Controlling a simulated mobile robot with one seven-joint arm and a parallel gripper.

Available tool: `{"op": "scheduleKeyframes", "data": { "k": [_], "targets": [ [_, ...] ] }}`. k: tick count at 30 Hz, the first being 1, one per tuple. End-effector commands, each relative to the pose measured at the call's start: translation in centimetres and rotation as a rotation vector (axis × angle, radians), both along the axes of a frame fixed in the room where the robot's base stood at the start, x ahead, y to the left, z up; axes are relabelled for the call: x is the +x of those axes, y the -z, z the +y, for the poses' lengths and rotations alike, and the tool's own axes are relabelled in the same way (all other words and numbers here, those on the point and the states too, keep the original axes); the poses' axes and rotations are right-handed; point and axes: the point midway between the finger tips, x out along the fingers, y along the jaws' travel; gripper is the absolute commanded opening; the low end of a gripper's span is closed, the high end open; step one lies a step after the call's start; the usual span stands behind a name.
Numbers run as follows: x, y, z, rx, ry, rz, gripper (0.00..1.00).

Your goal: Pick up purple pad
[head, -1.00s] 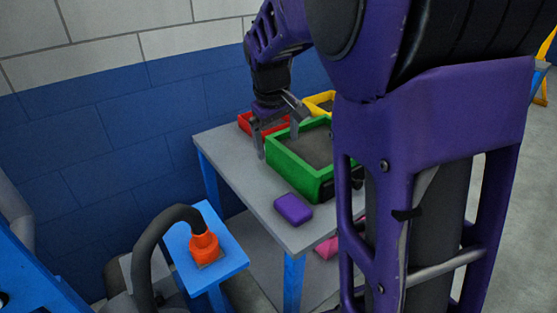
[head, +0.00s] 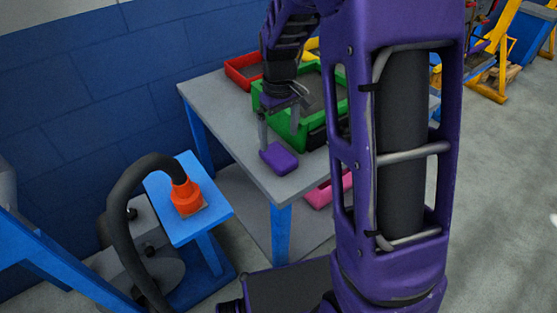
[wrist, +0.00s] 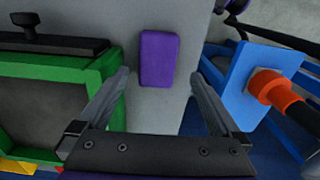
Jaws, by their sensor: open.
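The purple pad (head: 279,158) lies flat on the grey table near its front corner. In the wrist view the purple pad (wrist: 159,59) is just beyond my fingertips, roughly centred between them and slightly left. My gripper (head: 283,118) is open and empty, above the table beside the green tray. The pad appears apart from both fingers.
The green tray (head: 284,127) stands close to the pad, with a red tray (head: 240,82) behind it. The grey table (head: 225,125) has free room left of the pad. A blue stand (head: 215,212) with an orange fitting (head: 186,196) and black hose is nearby. A pink tray (head: 321,195) sits below.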

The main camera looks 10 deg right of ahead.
Motion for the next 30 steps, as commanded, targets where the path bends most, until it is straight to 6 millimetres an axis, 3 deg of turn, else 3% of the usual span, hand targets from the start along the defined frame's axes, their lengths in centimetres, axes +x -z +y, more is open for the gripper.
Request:
{"op": "scheduleKeyframes", "data": {
  "k": [3,11,19,27,30],
  "targets": [
    [0.0,1.6,0.0,0.000,0.000,0.001,1.00],
    [0.1,3.1,0.0,0.000,0.000,0.001,1.00],
    [0.4,7.0,-0.1,-0.001,0.000,0.002,1.00],
    [0.5,7.3,-0.2,-0.001,0.000,0.000,1.00],
    [0.5,7.3,-0.2,-0.001,0.000,0.000,0.82]
  ]
}}
